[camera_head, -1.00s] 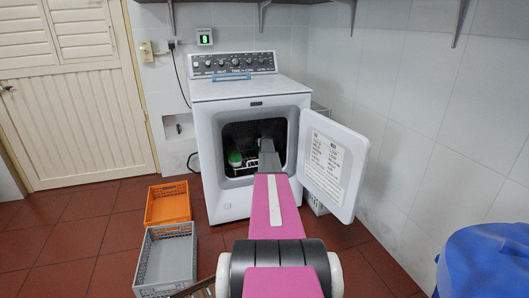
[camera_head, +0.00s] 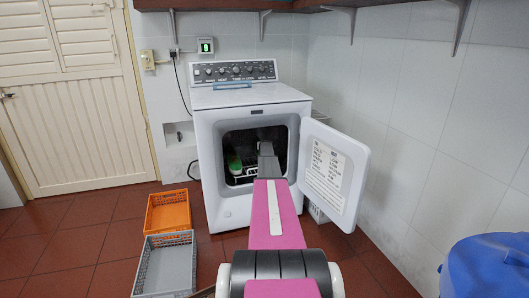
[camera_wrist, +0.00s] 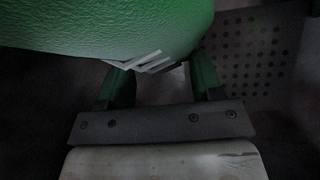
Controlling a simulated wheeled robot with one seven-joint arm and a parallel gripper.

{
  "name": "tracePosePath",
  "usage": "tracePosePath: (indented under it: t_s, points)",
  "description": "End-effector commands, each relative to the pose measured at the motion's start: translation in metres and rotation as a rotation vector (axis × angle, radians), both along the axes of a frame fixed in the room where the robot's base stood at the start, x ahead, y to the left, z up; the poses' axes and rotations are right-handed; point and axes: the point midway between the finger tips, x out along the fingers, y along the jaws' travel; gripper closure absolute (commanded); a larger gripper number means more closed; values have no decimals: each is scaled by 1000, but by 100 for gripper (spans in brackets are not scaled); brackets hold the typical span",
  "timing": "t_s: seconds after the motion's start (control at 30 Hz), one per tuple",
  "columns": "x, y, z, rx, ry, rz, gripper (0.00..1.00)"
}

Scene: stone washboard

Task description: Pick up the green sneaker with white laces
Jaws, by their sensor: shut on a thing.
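The green sneaker (camera_head: 235,162) shows inside the dark opening of the white front-loading machine (camera_head: 213,200), at the left of my arm's end. In the wrist view the sneaker (camera_wrist: 110,25) fills the upper left, close to the camera, with white laces (camera_wrist: 140,62) at its lower edge. My gripper (camera_wrist: 160,72) has its two fingers at either side of the lace part and is shut on the sneaker. The fingertips are partly hidden by the sneaker.
The machine's open door (camera_head: 325,180) stands close to the right of my arm. An orange crate (camera_head: 168,212) and a grey crate (camera_head: 166,264) are on the floor at left. A blue bin (camera_head: 485,268) is at lower right. A perforated drum wall (camera_wrist: 250,50) shows in the wrist view.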

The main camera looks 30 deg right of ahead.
Motion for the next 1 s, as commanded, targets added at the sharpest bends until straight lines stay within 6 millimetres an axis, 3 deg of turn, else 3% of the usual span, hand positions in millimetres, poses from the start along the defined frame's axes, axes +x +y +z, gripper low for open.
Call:
tracePosePath:
  t_s: [0.03, 0.53, 0.7, 1.0]
  points:
    - [-2, 13, 7, -1, -1, 4, 100]
    - [-12, 92, 57, 2, -3, 1, 100]
    - [-12, 105, 65, 0, -2, 0, 100]
    - [-12, 109, 68, 2, -3, -1, 100]
